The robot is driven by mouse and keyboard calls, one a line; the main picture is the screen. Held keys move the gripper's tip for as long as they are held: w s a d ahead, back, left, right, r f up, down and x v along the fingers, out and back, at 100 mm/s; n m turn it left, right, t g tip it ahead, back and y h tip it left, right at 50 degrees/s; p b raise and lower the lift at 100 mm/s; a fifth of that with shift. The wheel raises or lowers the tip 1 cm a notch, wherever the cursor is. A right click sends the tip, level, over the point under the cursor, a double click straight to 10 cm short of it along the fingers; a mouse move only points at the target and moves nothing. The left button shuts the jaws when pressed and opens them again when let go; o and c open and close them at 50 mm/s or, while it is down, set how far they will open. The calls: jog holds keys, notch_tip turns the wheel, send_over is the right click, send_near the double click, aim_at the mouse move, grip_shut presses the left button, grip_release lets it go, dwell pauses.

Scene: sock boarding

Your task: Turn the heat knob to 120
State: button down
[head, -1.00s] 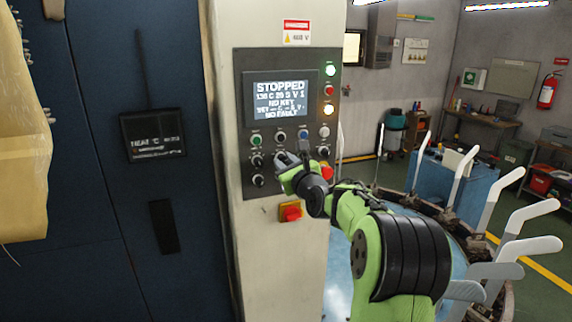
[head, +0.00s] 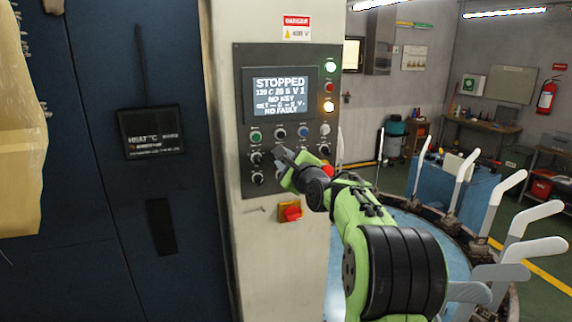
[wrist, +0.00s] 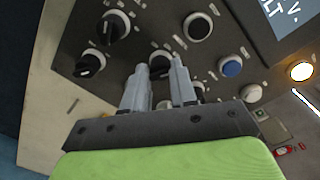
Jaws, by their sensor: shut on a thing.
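The control panel (head: 240,110) is on a pale cabinet and has a lit display (head: 281,98). It reads STOPPED, NO KEY and NO FAULT; the temperature in its second line is too small to read surely. My gripper (head: 280,153) is at the second knob of the panel's middle row. In the wrist view my gripper's grey fingers (wrist: 160,72) are shut on this black knob (wrist: 160,64), one finger on each side. The fingers hide most of it in the head view. I cannot read its label, so cannot confirm it is the heat knob.
Other black knobs (wrist: 113,27) (wrist: 90,64) sit close to the left of my fingers. A blue button (wrist: 231,67) is to their right. A red emergency stop (head: 291,212) is below the panel. White sock boards (head: 507,205) stand on a round carousel at the right.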

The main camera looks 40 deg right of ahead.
jog(key=shift+r, duration=0.1)
dwell(0.4)
jog(key=c, duration=0.9)
grip_release()
jog(key=b+v, duration=0.4)
jog(key=v, duration=1.2)
jog(key=shift+w+d, duration=0.1)
